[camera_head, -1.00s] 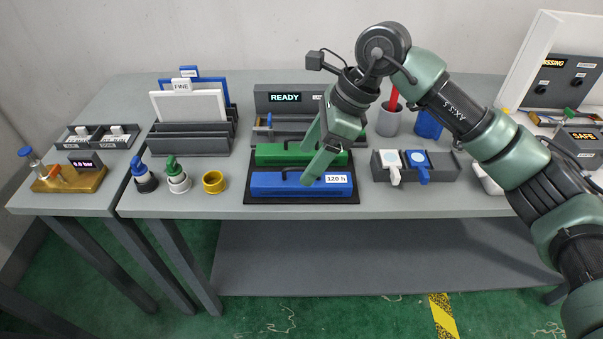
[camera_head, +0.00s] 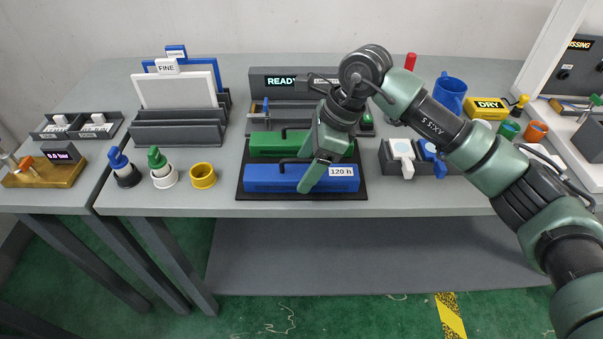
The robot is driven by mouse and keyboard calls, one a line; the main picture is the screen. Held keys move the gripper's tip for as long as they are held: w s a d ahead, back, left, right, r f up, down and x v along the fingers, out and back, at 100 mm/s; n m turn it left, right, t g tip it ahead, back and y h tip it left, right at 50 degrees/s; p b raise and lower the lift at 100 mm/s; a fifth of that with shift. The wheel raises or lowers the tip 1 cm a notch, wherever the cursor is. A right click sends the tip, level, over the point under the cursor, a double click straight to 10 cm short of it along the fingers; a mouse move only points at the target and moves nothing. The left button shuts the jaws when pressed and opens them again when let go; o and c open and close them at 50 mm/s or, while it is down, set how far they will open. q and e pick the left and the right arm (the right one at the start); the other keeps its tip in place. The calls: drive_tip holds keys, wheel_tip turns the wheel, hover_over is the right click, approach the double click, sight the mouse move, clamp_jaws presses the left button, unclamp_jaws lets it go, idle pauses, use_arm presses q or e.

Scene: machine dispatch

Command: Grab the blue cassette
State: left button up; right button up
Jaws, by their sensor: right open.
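The blue cassette (camera_head: 262,180) is a long blue block with a dark handle on top and a "120 h" label at its right end. It lies on a black mat (camera_head: 250,199) at the front of the table. A green cassette (camera_head: 270,151) with a dark handle lies behind it. My right gripper (camera_head: 307,168) is open over the right half of the blue cassette, right of the middle. Its near finger hides part of the blue block beside the label. I cannot tell whether the fingers straddle the handle or touch it. My left gripper is not in view.
A grey station with a "READY" display (camera_head: 285,83) stands behind the cassettes. A yellow ring (camera_head: 203,177) and two capped bottles stand left. A dark holder (camera_head: 412,172) with white and blue pieces stands right. The table front edge is close to the mat.

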sight(302, 172)
drive_tip(key=shift+x, duration=1.5)
drive_tip(key=shift+w, duration=0.15)
clamp_jaws()
drive_tip(key=shift+r, duration=0.1)
drive_tip(key=shift+w+r, duration=0.1)
